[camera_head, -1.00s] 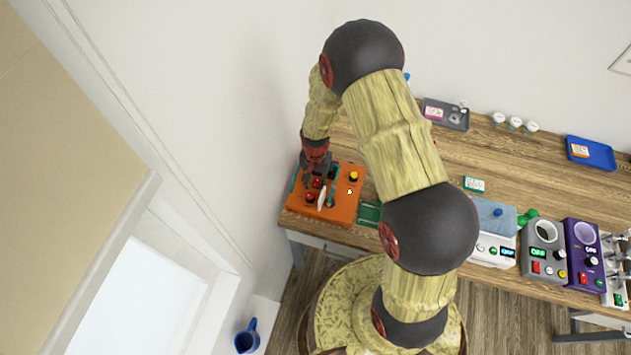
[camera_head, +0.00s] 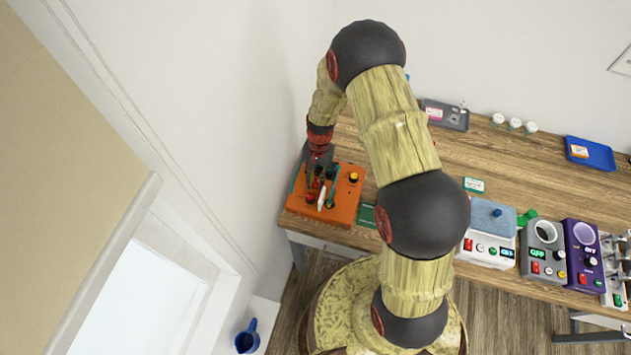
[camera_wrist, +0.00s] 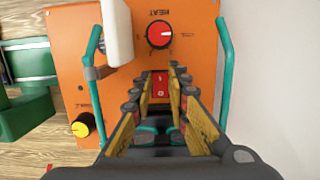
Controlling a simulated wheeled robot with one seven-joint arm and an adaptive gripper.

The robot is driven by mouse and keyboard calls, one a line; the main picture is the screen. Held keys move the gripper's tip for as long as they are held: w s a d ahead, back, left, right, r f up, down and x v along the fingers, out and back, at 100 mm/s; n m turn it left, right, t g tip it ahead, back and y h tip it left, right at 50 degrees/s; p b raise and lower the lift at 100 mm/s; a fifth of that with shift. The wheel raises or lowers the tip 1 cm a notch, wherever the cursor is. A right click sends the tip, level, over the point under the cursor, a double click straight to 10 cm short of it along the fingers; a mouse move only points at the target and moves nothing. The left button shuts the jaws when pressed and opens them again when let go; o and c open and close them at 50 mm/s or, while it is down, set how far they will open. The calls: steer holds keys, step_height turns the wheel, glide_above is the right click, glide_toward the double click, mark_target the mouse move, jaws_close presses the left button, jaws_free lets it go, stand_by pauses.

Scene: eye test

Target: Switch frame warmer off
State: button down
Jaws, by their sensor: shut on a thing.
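The frame warmer appears to be the orange box (camera_head: 345,208) at the left end of the wooden table; in the wrist view its orange top (camera_wrist: 66,62) fills the middle. It bears a red HEAT knob (camera_wrist: 159,35), a yellow knob (camera_wrist: 82,126), and a red rocker switch (camera_wrist: 160,88). Teal handles run along both sides. A white upright piece (camera_wrist: 117,32) stands beside the HEAT knob. My gripper (camera_head: 318,183) is low over the box; in the wrist view its fingertips (camera_wrist: 161,76) flank the red switch, and it appears shut on it. The switch's position is unclear.
A green container (camera_wrist: 28,62) sits beside the box. A white wall (camera_wrist: 275,70) is close on the other side. To the right on the table (camera_head: 465,155) stand a white device (camera_head: 490,250), a grey device (camera_head: 541,262), a purple device (camera_head: 572,232), and a blue tray (camera_head: 605,158).

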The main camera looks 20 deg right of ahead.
steer(key=shift+w+g+y, duration=0.1)
steer(key=shift+g+y, duration=0.2)
steer(key=c, duration=1.7)
jaws_free()
steer(key=v, duration=1.2)
steer(key=shift+n, duration=0.3)
